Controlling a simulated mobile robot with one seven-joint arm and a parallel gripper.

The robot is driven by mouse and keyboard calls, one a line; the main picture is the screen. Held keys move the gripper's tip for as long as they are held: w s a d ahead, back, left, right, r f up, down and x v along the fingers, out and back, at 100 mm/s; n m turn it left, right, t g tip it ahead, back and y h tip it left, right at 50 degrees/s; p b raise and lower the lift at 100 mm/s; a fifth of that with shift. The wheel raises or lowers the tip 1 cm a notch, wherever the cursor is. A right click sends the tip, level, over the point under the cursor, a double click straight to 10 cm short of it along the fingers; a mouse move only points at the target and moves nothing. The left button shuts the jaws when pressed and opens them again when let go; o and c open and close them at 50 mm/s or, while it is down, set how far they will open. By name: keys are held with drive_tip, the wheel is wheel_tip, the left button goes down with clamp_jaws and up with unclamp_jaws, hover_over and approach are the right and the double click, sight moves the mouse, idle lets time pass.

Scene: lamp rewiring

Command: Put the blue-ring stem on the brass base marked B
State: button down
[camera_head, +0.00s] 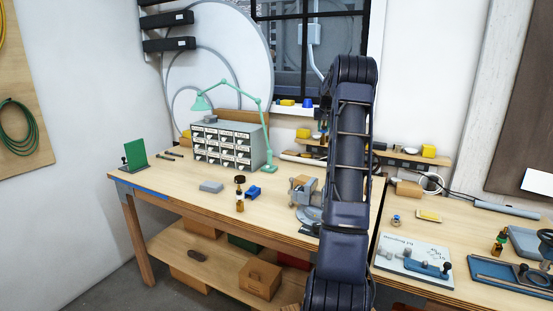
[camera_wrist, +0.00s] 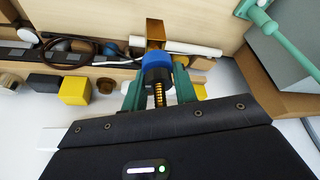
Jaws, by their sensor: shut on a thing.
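In the wrist view my gripper (camera_wrist: 157,88) has its green fingers closed around a stem with a blue ring (camera_wrist: 157,61), a black collar and a brass threaded part. A brass-coloured piece (camera_wrist: 155,31) shows just beyond the blue ring; I cannot tell if it belongs to the stem or stands behind it. A small upright dark and brass-amber piece (camera_head: 240,195) stands near the front edge of the left bench. No letter B is readable, so I cannot tell which thing is base B.
A drawer cabinet (camera_head: 229,143) and a green lamp (camera_head: 260,104) stand at the back of the left bench (camera_head: 165,190). Boards with fittings (camera_head: 413,259) lie on the right bench.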

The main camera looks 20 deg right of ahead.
drive_tip(key=w+a+r+n+y, duration=0.1)
drive_tip(key=w+a+n, duration=0.25)
drive_tip(key=a, duration=1.05)
drive_tip(key=w+a+r+n+y, duration=0.15)
drive_tip(key=w+a, duration=0.25)
drive_tip(key=a, duration=1)
drive_tip(key=w+a+n+y, duration=0.1)
drive_tip(key=w+a+n, duration=0.25)
drive_tip(key=a, duration=1.15)
wheel_tip(320, 180, down, 20)
drive_tip(key=shift+w+d+r, duration=0.1)
drive_tip(key=shift+d+r, duration=0.05)
drive_tip(key=shift+r, duration=0.05)
drive_tip(key=shift+f, duration=0.15)
drive_tip(key=c, duration=1.1)
unclamp_jaws()
drive_tip(key=shift+h, duration=0.25)
